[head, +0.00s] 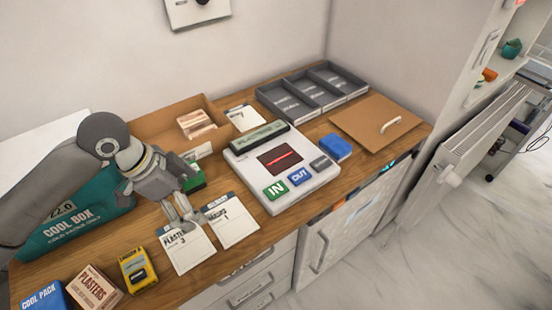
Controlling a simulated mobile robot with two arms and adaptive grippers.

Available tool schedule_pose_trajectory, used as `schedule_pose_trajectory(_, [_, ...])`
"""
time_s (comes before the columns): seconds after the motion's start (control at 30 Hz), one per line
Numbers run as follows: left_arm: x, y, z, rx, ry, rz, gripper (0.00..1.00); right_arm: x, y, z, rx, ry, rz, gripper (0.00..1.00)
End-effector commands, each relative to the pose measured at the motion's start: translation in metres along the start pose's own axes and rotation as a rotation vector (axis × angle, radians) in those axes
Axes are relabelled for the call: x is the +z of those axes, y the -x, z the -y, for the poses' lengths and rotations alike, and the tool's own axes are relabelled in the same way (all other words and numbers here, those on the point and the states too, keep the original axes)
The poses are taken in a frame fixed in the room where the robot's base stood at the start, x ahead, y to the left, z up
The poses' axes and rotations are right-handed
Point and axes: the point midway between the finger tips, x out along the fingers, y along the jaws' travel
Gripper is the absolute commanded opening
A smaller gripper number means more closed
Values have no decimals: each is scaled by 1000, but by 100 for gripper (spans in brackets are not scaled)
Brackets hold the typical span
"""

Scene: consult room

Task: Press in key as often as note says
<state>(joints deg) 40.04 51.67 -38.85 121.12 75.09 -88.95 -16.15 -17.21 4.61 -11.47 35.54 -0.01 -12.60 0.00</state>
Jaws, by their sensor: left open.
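A white counter device (310,185) sits on the wooden worktop. It has a text strip (258,138) on top, a dark display (280,160) with a short red mark, a green IN key (275,190), a blue OUT key (299,177) and a grey key (320,164). Two paper notes lie left of it: one (188,252) reads PLASTERS with what looks like a 3, partly hidden by my gripper; the other (233,228) seems to read MASKS, its number unclear. My left gripper (184,226) is open and empty above the PLASTERS note, apart from the keys. My right gripper is not in view.
A teal cool box (75,228), yellow box (138,271), plasters box (94,287) and blue cool pack (45,298) stand left. Behind are an open cardboard box (160,122) and grey tray (285,101). A blue block (336,147) and brown board (365,115) lie right.

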Motion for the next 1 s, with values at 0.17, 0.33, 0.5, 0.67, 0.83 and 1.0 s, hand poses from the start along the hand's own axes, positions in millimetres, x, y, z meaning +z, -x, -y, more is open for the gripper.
schedule_pose_trajectory(0.17, [0,0,0,0,0,0,100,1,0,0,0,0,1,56])
schedule_pose_trajectory(0.33, [0,0,0,0,0,0,100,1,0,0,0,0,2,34])
schedule_pose_trajectory(0.5, [0,0,0,0,0,0,100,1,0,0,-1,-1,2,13])
schedule_pose_trajectory(0.67, [0,0,0,0,0,0,100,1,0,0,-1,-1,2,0])
schedule_pose_trajectory(0.83, [0,0,0,0,0,0,100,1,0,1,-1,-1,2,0])
schedule_pose_trajectory(1.0, [0,0,0,0,0,0,100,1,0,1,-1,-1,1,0])
